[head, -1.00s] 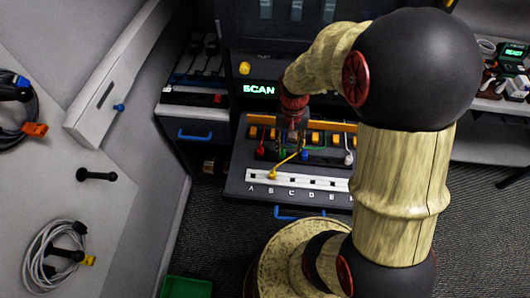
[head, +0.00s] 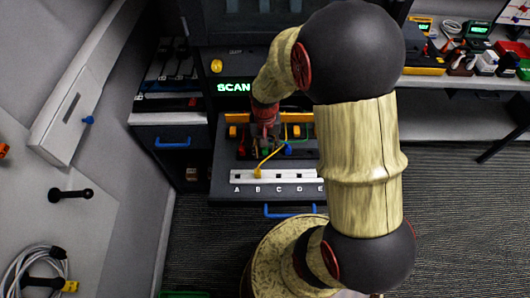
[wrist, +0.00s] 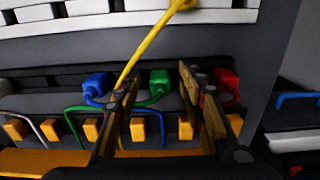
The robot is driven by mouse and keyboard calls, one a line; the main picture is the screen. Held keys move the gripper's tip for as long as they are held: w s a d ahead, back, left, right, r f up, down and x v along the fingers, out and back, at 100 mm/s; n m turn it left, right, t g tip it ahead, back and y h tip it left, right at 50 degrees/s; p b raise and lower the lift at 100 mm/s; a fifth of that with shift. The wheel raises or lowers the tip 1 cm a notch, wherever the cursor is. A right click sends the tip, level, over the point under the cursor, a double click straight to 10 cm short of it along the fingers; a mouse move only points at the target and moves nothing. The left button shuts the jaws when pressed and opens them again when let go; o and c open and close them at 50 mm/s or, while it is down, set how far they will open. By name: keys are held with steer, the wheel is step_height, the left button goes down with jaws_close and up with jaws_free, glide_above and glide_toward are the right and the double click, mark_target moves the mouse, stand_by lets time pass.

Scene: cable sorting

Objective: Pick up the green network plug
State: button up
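The green network plug (wrist: 160,83) sits in the dark recessed row of the tray, with its green cable bending away. In the wrist view it lies between the two fingers of my gripper (wrist: 160,97), which is open, with gaps on both sides. In the head view my gripper (head: 264,142) is low over the tray, largely hiding the plug. A blue plug (wrist: 97,84) is left of the left finger, and a red plug (wrist: 227,84) is beside the right finger.
A yellow cable (wrist: 150,48) runs from the yellow plug (head: 258,172) on the lettered white strip (head: 290,176) down past the left finger. Orange clips (wrist: 138,129) line the tray's near side in the wrist view. A green-lit SCAN display (head: 233,87) stands behind.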

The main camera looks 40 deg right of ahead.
steer(key=c, duration=0.3)
jaws_close()
stand_by(0.3)
